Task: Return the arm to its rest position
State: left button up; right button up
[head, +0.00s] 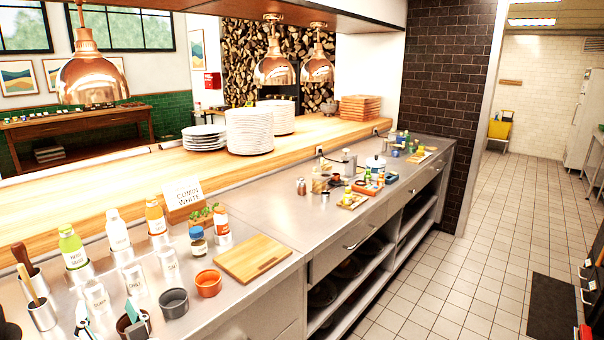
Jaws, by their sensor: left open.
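My left gripper (110,321) shows at the bottom left edge, over the near end of the steel counter (255,300). Only its two finger ends show, spread apart with small containers around and between them. The gripper is open, and nothing is seen held in it. The rest of the left arm is out of the picture. My right gripper is not in view.
Bottles, white-labelled containers, a grey cup (174,303) and an orange cup (208,283) crowd the counter near my gripper. A wooden board (253,259) lies to their right. Copper lamps (92,80) hang above. The tiled floor (440,275) at right is mostly clear.

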pick_arm(q)
jog(key=s+d+r+m+t+h, duration=0.1)
jog(key=d+m+t, duration=0.25)
jog(key=m, duration=0.25)
jog(key=d+r+m+t+h, duration=0.1)
jog(key=d+r+m+t, duration=0.1)
jog(key=m+t, duration=0.35)
jog(key=s+d+f+m+g+h, duration=0.1)
jog(key=d+f+m+h, duration=0.6)
jog(key=m, duration=0.4)
jog(key=s+d+f+m+g+h, duration=0.1)
jog(key=d+f+m+g+h, duration=0.1)
jog(key=d+f+m+h, duration=0.65)
jog(key=s+a+f+m+g, duration=0.1)
jog(key=s+f+m+g, duration=0.1)
jog(key=f, duration=0.5)
jog(key=s+a+f+m+g+y, duration=0.1)
jog(key=s+a+f+m+g, duration=0.1)
jog(key=s+f+m, duration=0.3)
jog(key=s+a+f+m+g+y, duration=0.1)
jog(key=s+f+m+g, duration=0.3)
jog(key=f, duration=0.7)
jog(key=shift+a+f+m, duration=0.15)
jog(key=shift+a+m, duration=0.45)
jog(key=shift+m, duration=0.2)
